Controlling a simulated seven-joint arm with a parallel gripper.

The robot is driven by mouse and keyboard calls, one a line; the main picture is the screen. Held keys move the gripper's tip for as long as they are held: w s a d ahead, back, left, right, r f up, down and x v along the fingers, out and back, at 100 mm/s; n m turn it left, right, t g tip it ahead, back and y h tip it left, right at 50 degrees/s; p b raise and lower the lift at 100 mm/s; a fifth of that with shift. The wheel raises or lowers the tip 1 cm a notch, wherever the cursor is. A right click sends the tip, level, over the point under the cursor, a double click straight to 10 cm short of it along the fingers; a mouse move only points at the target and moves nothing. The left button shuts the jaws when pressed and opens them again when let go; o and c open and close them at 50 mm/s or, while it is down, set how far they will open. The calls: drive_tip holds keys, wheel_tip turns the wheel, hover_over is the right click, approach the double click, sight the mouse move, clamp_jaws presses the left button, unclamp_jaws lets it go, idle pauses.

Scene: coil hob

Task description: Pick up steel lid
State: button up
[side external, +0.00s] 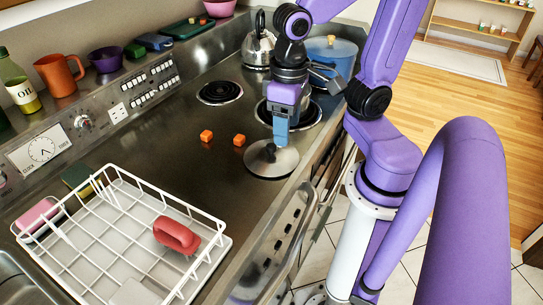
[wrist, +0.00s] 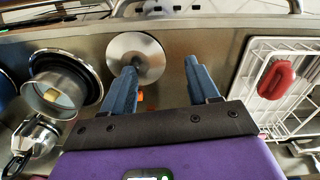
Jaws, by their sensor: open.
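The steel lid (side external: 285,164) lies flat on the metal hob near its front edge, a round disc with a dark knob on top. It also shows in the wrist view (wrist: 150,48), left of centre. My gripper (side external: 281,143) points down just above the lid, beside its knob. The left finger overlaps the lid's lower edge close to the knob; the right finger is clear of the lid. I cannot tell whether a finger touches it.
Two orange cubes (side external: 239,140) lie left of the lid. A white dish rack (side external: 120,262) with a red object (side external: 177,235) stands at the near left. A coil burner (side external: 219,93), a kettle (side external: 258,45) and a blue pot (side external: 338,52) are farther back.

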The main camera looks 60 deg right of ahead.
drive_tip(key=w+d+r+m, duration=0.15)
drive_tip(key=w+m, duration=0.25)
drive_tip(key=m, duration=0.4)
drive_tip(key=m+h, duration=0.1)
drive_tip(key=m, duration=1.3)
approach(271, 146)
drive_tip(key=f, duration=0.5)
drive_tip(key=d+f, duration=0.1)
drive_tip(key=f, duration=0.2)
drive_tip(key=shift+w+f, duration=0.1)
drive_tip(key=shift+f, duration=0.15)
clamp_jaws()
